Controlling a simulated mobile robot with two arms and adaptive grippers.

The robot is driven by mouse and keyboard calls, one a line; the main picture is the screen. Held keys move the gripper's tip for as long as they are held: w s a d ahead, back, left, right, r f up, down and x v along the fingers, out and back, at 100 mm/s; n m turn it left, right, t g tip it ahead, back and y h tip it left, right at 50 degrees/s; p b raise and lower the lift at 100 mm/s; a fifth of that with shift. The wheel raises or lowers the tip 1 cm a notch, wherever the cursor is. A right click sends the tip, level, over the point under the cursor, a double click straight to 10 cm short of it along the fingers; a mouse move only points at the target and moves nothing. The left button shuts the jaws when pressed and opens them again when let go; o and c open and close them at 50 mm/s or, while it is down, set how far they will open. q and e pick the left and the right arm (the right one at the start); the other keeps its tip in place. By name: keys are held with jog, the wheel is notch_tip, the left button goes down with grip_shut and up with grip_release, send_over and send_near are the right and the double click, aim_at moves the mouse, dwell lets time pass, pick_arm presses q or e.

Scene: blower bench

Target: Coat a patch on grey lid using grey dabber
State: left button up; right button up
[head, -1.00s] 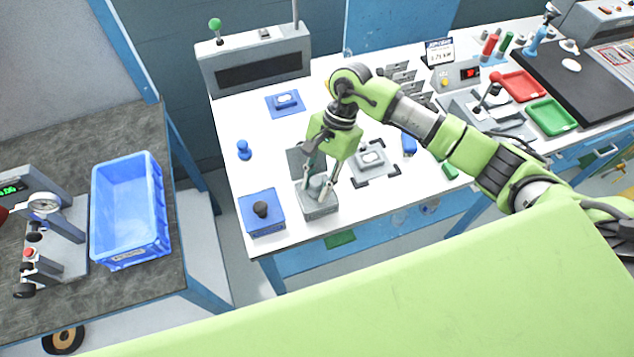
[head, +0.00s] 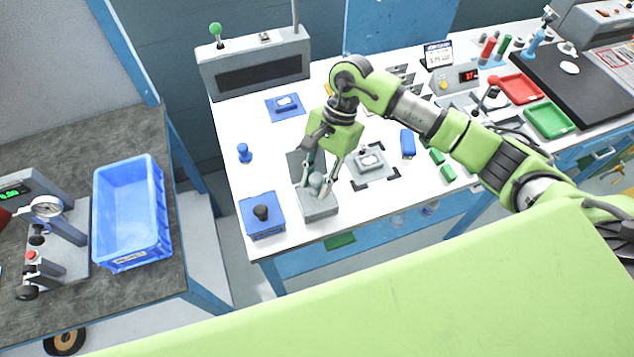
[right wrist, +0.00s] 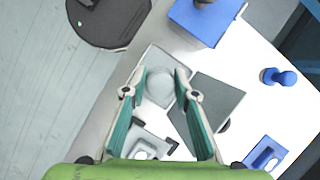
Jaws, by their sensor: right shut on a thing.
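The grey dabber (head: 317,183) stands with its rounded grip upright at the square grey pad box (head: 321,208) near the front left of the white bench. My right gripper (head: 320,187) is shut on the dabber from above. In the right wrist view, the dabber (right wrist: 160,88) sits between the two fingertips (right wrist: 163,82), over the grey box (right wrist: 154,61). The dabber's lower end is hidden. The grey lid (head: 370,159) lies on a flat plate inside dark corner marks, right of the gripper. It also shows in the right wrist view (right wrist: 145,148), partly cut off. My left gripper is out of view.
A blue box (head: 263,228) with a black knob stands left of the grey box. A blue dabber (head: 244,153) and a blue lid (head: 285,103) are farther back. A dark grey plate (head: 300,160) lies behind the grey box. Blue and green blocks stand right of the lid.

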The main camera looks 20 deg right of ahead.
aim_at(315, 178)
jog(key=shift+r+p, duration=0.65)
jog(key=shift+r, duration=1.55)
